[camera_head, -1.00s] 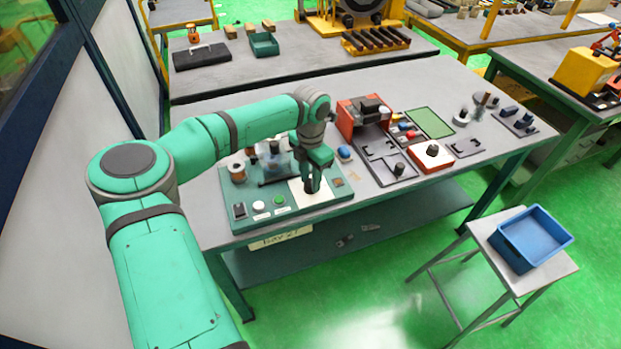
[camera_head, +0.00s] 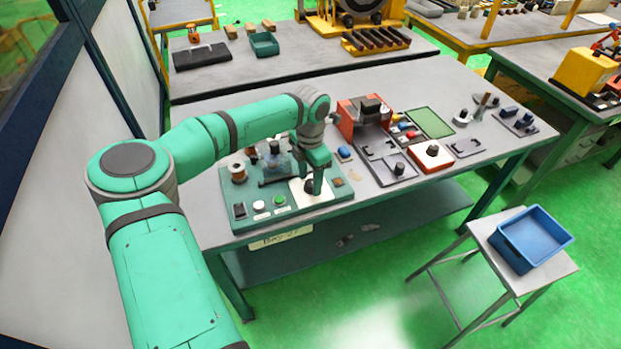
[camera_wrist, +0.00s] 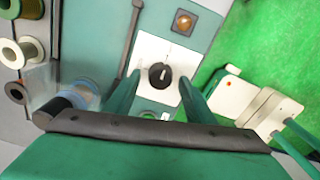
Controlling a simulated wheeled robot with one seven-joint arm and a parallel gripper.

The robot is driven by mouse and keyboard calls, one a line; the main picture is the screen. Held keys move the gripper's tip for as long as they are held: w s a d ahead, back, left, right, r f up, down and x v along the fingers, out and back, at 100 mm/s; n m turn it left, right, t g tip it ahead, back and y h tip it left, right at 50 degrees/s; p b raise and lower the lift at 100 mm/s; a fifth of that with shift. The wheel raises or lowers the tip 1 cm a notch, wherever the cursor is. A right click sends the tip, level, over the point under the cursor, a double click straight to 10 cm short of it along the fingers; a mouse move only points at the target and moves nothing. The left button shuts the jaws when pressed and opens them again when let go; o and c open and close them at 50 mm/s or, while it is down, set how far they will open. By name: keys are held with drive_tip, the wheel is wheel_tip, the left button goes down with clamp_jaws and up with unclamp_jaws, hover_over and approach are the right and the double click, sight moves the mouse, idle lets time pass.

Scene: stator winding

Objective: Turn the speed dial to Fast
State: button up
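The speed dial (camera_wrist: 160,76) is a round black knob with a white pointer mark, on a white plate (camera_wrist: 172,51) of the green control panel. In the wrist view the pointer points roughly up; the plate's markings are too small to read. My gripper (camera_wrist: 161,79) is open, with one finger on each side of the dial and gaps showing between fingers and knob. In the head view my gripper (camera_head: 314,186) is low over the white plate at the right end of the panel (camera_head: 240,193), partly hiding the dial.
A green button (camera_head: 279,200), a white button (camera_head: 258,206) and a dark switch (camera_head: 239,211) lie left of the plate. An amber lamp (camera_wrist: 183,22) is beside the plate. Spools (camera_head: 237,171) stand behind. A red-and-grey fixture (camera_head: 352,117) stands to the right.

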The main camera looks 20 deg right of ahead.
sight(311, 183)
drive_tip(key=shift+r, duration=0.1)
wheel_tip(311, 183, up, 11)
drive_tip(key=shift+f, duration=0.2)
idle(0.5)
drive_tip(key=shift+d, duration=0.1)
